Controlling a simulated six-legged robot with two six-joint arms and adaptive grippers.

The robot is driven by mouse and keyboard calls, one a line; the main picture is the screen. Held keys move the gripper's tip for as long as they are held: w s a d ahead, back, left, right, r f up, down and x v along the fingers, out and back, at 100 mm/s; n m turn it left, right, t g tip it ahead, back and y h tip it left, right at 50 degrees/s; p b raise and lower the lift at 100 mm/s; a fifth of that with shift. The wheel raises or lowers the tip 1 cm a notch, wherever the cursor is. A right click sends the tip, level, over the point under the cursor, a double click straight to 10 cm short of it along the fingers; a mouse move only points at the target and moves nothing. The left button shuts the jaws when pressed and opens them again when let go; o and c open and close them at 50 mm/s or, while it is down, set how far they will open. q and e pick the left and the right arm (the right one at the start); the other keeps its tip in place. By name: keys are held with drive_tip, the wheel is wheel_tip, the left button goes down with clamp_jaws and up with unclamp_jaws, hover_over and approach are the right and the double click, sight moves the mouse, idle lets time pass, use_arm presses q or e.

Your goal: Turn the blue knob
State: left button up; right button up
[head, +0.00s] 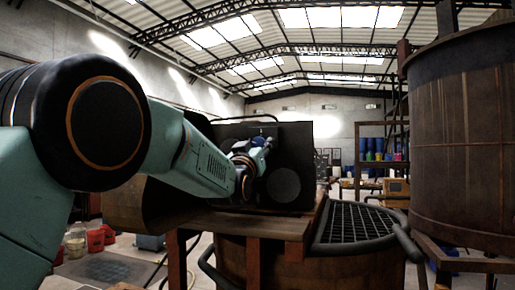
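My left arm reaches in from the left and ends in front of a dark panel (294,150) that stands on a wooden-topped bench. My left gripper (265,150) is small and far off, close in front of the panel in this view. I cannot tell whether it touches anything or whether its fingers are open or shut. A small bluish patch (258,140) shows at the gripper; I cannot tell whether it is the blue knob or part of my wrist. No blue knob shows clearly. My arm hides the left part of the panel. My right gripper is not in view.
A vat with a grated top (355,224) and a thick rim stands right of the bench (260,226). A large rusty vat (462,135) rises at the right on a stand. Red buckets (96,241) stand on the floor at left. Shelves with blue drums (375,146) are behind.

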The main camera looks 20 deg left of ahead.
use_arm(q)
drive_tip(key=shift+o, duration=0.7)
drive_tip(key=shift+f, duration=0.1)
drive_tip(key=s+f, duration=0.1)
drive_tip(key=s, duration=1.4)
drive_tip(key=shift+d, duration=0.2)
drive_tip(key=shift+w, duration=0.15)
drive_tip(key=shift+f, duration=0.1)
